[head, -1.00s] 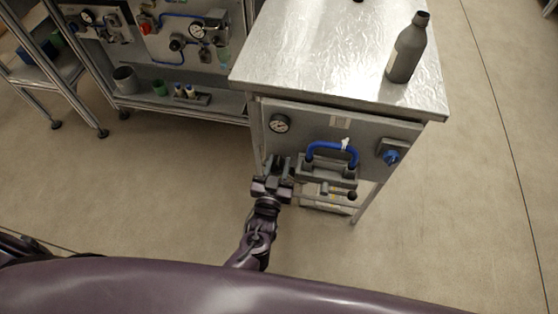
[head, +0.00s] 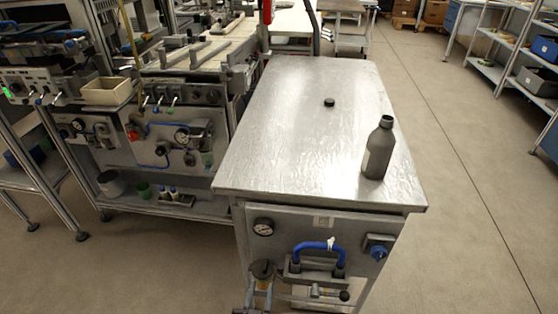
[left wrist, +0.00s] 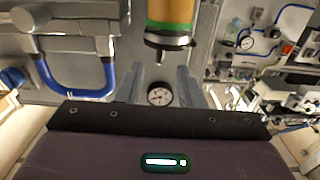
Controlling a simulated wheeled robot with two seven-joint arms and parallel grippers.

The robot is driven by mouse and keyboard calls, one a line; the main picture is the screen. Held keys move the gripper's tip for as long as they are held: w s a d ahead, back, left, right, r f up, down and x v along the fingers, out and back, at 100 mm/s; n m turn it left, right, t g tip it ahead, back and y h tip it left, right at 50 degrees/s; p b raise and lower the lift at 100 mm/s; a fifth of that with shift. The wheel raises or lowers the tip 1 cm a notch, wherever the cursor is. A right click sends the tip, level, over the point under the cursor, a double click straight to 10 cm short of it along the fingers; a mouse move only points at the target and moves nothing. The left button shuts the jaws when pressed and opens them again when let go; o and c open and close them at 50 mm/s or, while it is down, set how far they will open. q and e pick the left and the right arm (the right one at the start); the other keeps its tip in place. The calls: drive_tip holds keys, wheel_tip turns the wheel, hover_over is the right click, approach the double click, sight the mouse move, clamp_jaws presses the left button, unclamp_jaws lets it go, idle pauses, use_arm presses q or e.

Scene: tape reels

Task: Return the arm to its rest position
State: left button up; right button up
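My left gripper (head: 259,287) is low in the head view, in front of the grey cabinet front, below the round gauge and left of the blue handle. In the left wrist view its two grey fingers (left wrist: 163,78) stand apart with a gap between them. The gauge (left wrist: 160,94) shows through that gap. An orange and green cylinder with a dark end (left wrist: 168,25) is at the top of the wrist view, beyond the fingertips. I cannot tell whether it touches them. The rest of my left arm is cut off. My right gripper is not in view.
The metal-topped cabinet (head: 290,150) carries a dark bottle (head: 379,150) and a small black disc (head: 329,102). The blue handle (head: 318,247) and a blue knob (head: 378,252) stick out of its front. A workbench (head: 190,60) stands at left.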

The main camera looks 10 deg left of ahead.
use_arm(q)
drive_tip(key=shift+f, duration=0.15)
drive_tip(key=s+a+f+m+g+p, duration=0.1)
drive_tip(key=s+a+f+g+p, duration=0.25)
drive_tip(key=s+f, duration=0.45)
drive_tip(key=s+a+f+m+g+p, duration=0.15)
drive_tip(key=s+f+g, duration=0.35)
drive_tip(key=f, duration=0.6)
drive_tip(key=s+a+f+g+p, duration=0.1)
drive_tip(key=s+a+f+g, duration=0.1)
drive_tip(key=s, duration=0.4)
drive_tip(key=s+a+f+g+p, duration=0.1)
drive_tip(key=s+a+f+g, duration=0.2)
drive_tip(key=s, duration=0.4)
drive_tip(key=s+a+f+g+p, duration=0.1)
drive_tip(key=s+a+f+g, duration=0.2)
drive_tip(key=s, duration=0.4)
drive_tip(key=shift+a+n+y, duration=0.3)
drive_tip(key=shift+a+n, duration=0.05)
drive_tip(key=shift+a, duration=0.4)
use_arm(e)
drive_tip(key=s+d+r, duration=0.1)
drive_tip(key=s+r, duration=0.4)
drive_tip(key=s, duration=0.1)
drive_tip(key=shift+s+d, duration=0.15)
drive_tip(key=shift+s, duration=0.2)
